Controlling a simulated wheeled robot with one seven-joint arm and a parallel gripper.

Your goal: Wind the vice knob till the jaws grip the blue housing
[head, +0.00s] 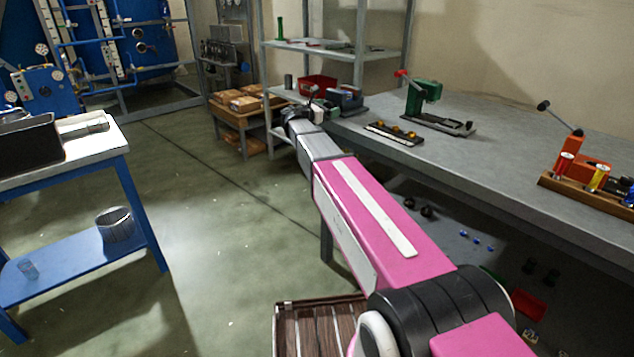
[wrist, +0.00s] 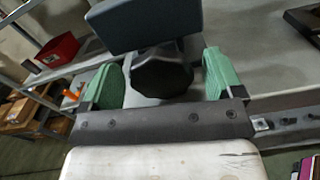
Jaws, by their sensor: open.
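The black faceted vice knob (wrist: 162,74) is in the middle of the wrist view. My gripper (wrist: 163,72) is open, with one green finger on each side of the knob. A small gap shows at the left finger; I cannot tell whether the right finger touches. A dark blue-grey block (wrist: 145,22) stands just beyond the knob; I cannot tell whether it is the housing or part of the vice. In the head view a blue-grey object (head: 347,97) sits at the bench's far left end, beside my gripper (head: 314,108). The jaws' gap cannot be made out.
A red bin (wrist: 56,50) stands on the shelf rack left of the bench. On the grey bench (head: 480,170) are a black tray (head: 394,134), a green press (head: 425,95) and a wooden rack (head: 590,188) with coloured parts. Open floor lies to the left.

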